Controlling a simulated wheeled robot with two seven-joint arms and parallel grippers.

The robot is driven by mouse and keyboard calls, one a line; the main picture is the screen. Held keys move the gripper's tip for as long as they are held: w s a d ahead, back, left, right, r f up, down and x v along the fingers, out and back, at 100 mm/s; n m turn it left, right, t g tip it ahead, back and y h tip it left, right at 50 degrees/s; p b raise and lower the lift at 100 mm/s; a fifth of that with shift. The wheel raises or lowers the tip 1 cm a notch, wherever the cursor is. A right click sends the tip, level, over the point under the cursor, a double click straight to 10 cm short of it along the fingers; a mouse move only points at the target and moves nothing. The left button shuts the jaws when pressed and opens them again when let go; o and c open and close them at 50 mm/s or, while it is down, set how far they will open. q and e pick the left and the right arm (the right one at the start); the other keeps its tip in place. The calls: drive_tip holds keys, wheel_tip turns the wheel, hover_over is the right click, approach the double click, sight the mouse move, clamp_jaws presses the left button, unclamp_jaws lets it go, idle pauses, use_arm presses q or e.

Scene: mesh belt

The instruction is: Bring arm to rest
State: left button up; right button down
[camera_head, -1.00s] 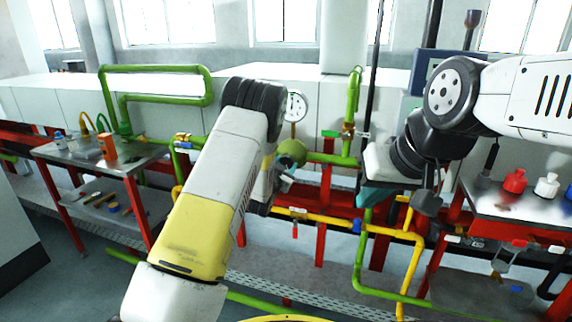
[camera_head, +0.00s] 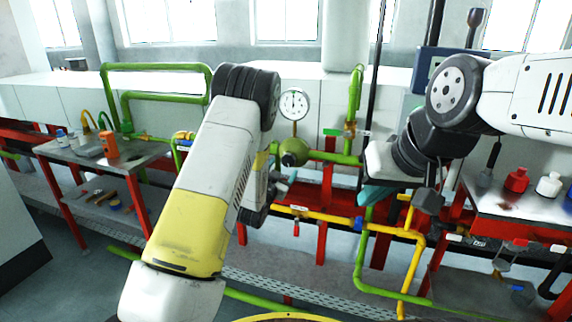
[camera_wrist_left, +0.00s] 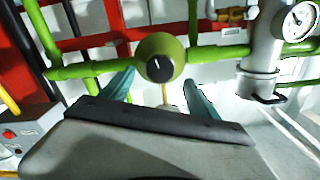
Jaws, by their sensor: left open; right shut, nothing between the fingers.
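My left arm reaches up from the bottom left in the head view, and its gripper (camera_head: 284,184) is partly hidden behind my wrist, below a round green valve body (camera_head: 294,152). In the left wrist view my left gripper (camera_wrist_left: 162,82) is open, its two teal fingers apart. A green knob with a dark centre (camera_wrist_left: 160,58) shows beyond and between them, with nothing seen held. My right arm comes in from the right. Its gripper (camera_head: 374,194) points down in front of the pipes, with its teal fingers shut and empty.
A pressure gauge (camera_head: 294,103) stands above the valve. Green pipes (camera_head: 160,70) and yellow pipes (camera_head: 330,218) run along the red frame. A metal table (camera_head: 85,160) with an orange cup (camera_head: 109,145) is at left. Another table (camera_head: 500,200) holds red and white bottles at right.

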use_arm(q)
drive_tip(key=shift+v, duration=1)
drive_tip(key=s+a+r+n+g+y, duration=0.2)
drive_tip(key=s+a+r+n, duration=0.15)
drive_tip(key=r, duration=0.35)
drive_tip(key=s+a+r+n+g+y, duration=0.1)
drive_tip(key=s+a+r+n+g, duration=0.15)
drive_tip(key=s+a+r, duration=0.3)
drive_tip(key=s+a+r+g, duration=0.1)
drive_tip(key=s+r+g, duration=0.1)
drive_tip(key=s, duration=1.2)
drive_tip(key=s+a+r+n+g, duration=0.1)
drive_tip(key=s+r+g, duration=0.2)
drive_tip(key=s, duration=1.2)
drive_tip(key=shift+s+g, duration=0.35)
drive_tip(key=shift+g, duration=0.4)
drive_tip(key=shift+a, duration=0.1)
